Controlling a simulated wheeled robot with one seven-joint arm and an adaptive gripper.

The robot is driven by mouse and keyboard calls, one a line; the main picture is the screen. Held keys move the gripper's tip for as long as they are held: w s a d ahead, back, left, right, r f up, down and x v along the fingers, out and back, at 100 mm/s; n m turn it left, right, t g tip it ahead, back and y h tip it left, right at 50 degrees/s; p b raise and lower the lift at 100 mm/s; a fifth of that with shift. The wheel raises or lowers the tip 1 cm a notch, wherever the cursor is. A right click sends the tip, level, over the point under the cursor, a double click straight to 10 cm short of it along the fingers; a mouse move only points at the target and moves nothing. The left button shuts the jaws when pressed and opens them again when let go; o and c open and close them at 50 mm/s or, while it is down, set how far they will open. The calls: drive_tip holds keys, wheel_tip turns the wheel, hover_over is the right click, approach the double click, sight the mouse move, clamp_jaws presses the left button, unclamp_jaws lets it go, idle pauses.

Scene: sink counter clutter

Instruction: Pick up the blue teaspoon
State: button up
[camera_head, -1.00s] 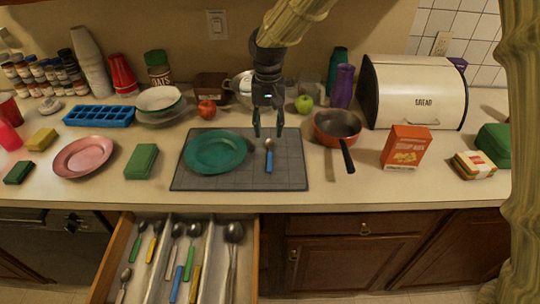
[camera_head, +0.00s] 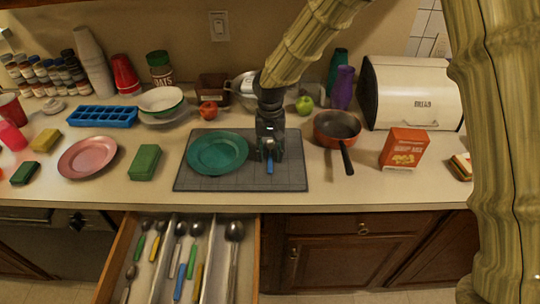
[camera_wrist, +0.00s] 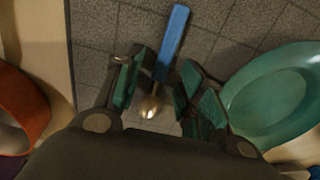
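The blue teaspoon (camera_head: 270,167) lies on the grey mat (camera_head: 225,185) on the counter, its blue handle toward the front edge. My gripper (camera_head: 269,155) is lowered over it and hides part of the spoon in the head view. In the wrist view the teaspoon's blue handle (camera_wrist: 173,40) points up and its metal bowl is lower. My gripper (camera_wrist: 165,90) is open, with one finger on each side of the spoon near where the handle meets the metal. A gap shows on the right side; contact is not visible.
A teal plate (camera_head: 217,152) lies on the mat just left of my gripper. A pan (camera_head: 337,126) with a dark handle stands to the right. An open drawer (camera_head: 122,250) below holds several other spoons, including a blue-handled one (camera_head: 179,283).

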clamp_jaws()
drive_tip(key=shift+r, duration=0.2)
